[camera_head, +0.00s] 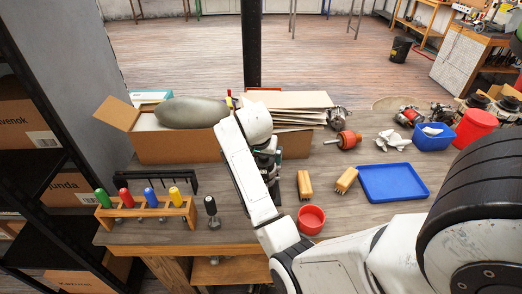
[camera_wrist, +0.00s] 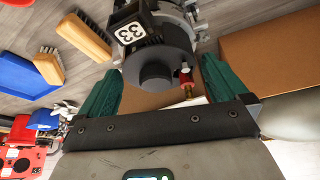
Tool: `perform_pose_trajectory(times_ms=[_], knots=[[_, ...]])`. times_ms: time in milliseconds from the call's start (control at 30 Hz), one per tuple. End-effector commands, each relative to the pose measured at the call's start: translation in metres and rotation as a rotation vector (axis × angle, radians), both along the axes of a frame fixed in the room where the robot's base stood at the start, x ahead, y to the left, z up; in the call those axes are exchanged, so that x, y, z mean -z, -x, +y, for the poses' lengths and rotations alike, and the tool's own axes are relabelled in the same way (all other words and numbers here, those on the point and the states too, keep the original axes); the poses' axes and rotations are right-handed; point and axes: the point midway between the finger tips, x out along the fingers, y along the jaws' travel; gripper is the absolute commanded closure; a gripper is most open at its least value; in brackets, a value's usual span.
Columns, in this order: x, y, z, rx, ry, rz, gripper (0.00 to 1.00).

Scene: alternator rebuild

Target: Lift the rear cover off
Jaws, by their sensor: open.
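The alternator's black rear cover (camera_wrist: 154,66) is in the wrist view, with a white marker reading 33 on a black block beside it. The silver alternator body (camera_wrist: 183,12) shows behind it at the top edge. My gripper (camera_wrist: 161,66) is open, its two green fingers apart on either side of the cover. I see gaps between the fingers and the cover; no contact is clear. A small red-and-brass part (camera_wrist: 186,82) sits at the cover's lower right. In the head view my arm largely hides the gripper and the dark alternator.
An open cardboard box (camera_head: 170,148) stands behind my gripper. A red bowl (camera_head: 311,219), two brushes (camera_head: 304,185) and a blue tray (camera_head: 394,182) lie to the right. A wooden screwdriver rack (camera_head: 148,211) and a black-handled tool (camera_head: 211,206) stand left.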

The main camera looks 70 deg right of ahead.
Motion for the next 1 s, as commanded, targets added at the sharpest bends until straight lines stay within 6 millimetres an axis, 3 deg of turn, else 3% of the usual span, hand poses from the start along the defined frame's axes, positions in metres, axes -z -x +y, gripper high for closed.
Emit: perform_pose_trajectory(times_ms=[400,900,1000], knots=[[0.0069,-0.0003,-0.0024,0.000,0.000,-0.001,0.01],[0.0067,-0.0004,-0.0023,-0.001,0.000,-0.001,0.48],[0.0066,-0.0004,-0.0023,-0.001,0.000,-0.001,0.48]])
